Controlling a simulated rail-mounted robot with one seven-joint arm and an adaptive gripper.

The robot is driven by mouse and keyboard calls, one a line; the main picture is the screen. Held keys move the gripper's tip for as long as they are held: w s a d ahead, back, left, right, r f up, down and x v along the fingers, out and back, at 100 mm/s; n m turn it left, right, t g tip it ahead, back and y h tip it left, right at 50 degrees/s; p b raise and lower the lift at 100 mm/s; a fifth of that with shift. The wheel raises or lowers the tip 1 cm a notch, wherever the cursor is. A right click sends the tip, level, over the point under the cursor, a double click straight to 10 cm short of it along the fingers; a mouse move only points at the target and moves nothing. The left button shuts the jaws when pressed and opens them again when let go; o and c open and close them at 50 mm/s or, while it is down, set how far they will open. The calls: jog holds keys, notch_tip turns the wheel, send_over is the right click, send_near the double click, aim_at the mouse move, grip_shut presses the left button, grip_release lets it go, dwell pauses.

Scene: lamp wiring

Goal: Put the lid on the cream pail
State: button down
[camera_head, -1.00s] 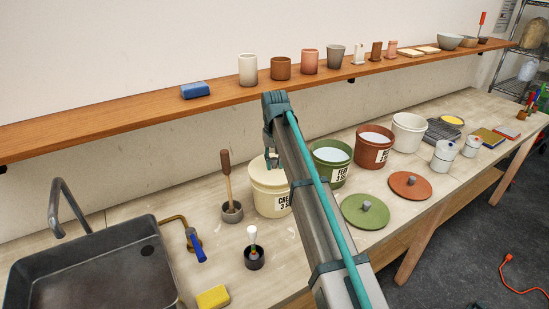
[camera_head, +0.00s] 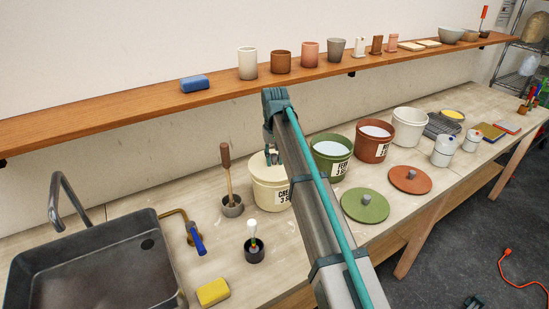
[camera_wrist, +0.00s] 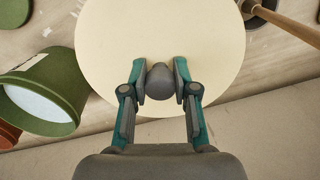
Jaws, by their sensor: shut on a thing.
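The cream pail (camera_head: 268,192) stands on the bench behind my arm, with its label partly covered by the arm. A round cream lid (camera_head: 258,165) lies at its mouth; I cannot tell from here whether it is fully seated. In the wrist view the cream lid (camera_wrist: 160,45) fills the upper middle and hides the pail below it. My gripper (camera_wrist: 160,82) is shut on the lid's grey knob (camera_wrist: 160,84), one finger on each side. In the head view my gripper (camera_head: 272,155) is over the pail, partly hidden by the arm.
A green pail (camera_head: 331,165) stands open just right of the cream pail. A green lid (camera_head: 365,206) and a red-brown lid (camera_head: 410,180) lie in front. A pot with a wooden-handled tool (camera_head: 232,207) stands close on the left. The shelf (camera_head: 130,113) runs above.

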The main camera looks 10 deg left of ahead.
jog(key=shift+f, duration=0.55)
jog(key=c, duration=0.8)
grip_release()
